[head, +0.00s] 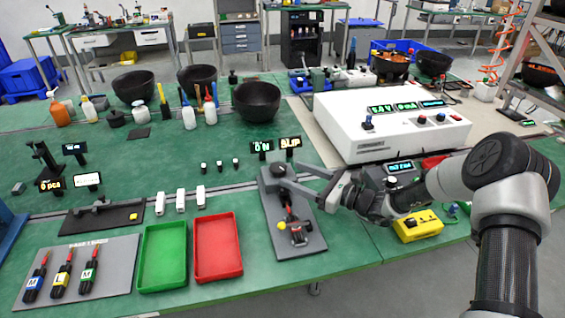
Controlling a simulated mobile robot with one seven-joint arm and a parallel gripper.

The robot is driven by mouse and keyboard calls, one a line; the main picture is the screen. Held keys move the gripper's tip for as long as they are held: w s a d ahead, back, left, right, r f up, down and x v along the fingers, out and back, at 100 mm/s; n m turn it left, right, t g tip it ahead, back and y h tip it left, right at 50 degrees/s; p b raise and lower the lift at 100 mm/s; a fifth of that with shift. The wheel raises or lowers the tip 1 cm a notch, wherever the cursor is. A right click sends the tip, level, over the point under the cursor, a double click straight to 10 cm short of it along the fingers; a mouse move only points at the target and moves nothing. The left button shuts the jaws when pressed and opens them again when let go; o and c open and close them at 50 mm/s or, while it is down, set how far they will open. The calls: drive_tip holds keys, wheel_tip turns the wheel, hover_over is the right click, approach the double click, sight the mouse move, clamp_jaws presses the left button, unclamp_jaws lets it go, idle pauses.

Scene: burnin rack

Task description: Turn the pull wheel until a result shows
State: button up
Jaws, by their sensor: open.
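The pull tester (312,245) is a grey plate on the green bench, centre of the head view. A dark round part at its far end, which looks like the pull wheel (279,169), is partly covered by my fingers. A small black and red clamp-like part with a yellow tip (289,216) sits nearer the front of the plate. Behind the plate, one small display (262,146) reads "0 N" and another display (290,142) appears to read "SLIP". My gripper (302,184) reaches in from the right, open, with its fingers at or beside the wheel; contact cannot be told.
A green tray (163,287) and a red tray (240,270) lie left of the plate. A board with several dark tools (112,252) is at far left. A white control box (385,150) stands behind my arm, and a yellow box (418,225) sits below it.

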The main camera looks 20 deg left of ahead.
sight(285, 170)
drive_tip(key=shift+w+f+m, duration=0.1)
drive_tip(key=shift+w+m, duration=0.15)
drive_tip(key=shift+m, duration=0.05)
drive_tip(key=shift+w+a, duration=0.1)
drive_tip(key=shift+a, duration=0.2)
drive_tip(key=x, duration=0.6)
drive_tip(key=shift+w+a+b, duration=0.2)
drive_tip(key=shift+a+b, duration=0.15)
